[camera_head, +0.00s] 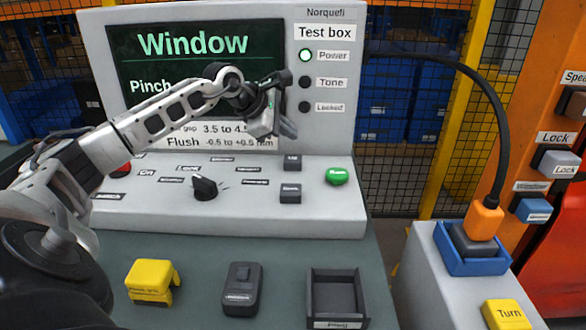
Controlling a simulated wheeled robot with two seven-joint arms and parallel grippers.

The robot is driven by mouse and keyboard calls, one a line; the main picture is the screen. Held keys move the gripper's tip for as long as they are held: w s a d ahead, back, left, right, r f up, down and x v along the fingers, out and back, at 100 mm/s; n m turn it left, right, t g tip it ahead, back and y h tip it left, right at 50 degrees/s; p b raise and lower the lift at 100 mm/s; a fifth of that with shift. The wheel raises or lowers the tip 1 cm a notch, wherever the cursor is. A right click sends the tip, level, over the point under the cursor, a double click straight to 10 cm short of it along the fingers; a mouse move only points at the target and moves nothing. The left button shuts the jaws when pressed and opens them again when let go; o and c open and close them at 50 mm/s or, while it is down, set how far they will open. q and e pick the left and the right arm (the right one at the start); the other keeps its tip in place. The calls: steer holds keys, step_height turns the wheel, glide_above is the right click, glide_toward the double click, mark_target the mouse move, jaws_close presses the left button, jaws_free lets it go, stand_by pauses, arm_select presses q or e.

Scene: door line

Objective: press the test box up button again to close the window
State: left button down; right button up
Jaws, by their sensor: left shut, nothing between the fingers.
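The grey test box (230,215) stands in front of me with its sloped panel. Its small dark up button (291,162) is at the panel's upper right, above a second dark button (290,193) whose label I cannot read surely. My left gripper (274,128) is shut and empty, in front of the box's upright face. In the picture it is just above the up button; I see no contact. The screen (200,45) reads "Window" and "Pinch", the rest hidden by my arm. My right gripper is out of view.
A green button (336,176) and a black knob (204,187) are on the panel. A yellow block (151,280), a dark grey device (242,288) and a black tray (338,297) are on the bench. A cabled orange plug (483,221) stands at right by the orange door.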

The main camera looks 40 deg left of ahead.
mark_target(301, 155)
arm_select(q)
step_height(301, 155, down, 3)
steer(key=shift+f+b, duration=0.2)
steer(key=shift+b, duration=0.75)
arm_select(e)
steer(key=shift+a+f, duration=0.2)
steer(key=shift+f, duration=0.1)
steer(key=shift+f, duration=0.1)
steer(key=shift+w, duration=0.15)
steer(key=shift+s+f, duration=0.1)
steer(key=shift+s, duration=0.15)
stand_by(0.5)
arm_select(q)
steer(key=shift+f+b, duration=0.4)
steer(key=shift+f, duration=0.1)
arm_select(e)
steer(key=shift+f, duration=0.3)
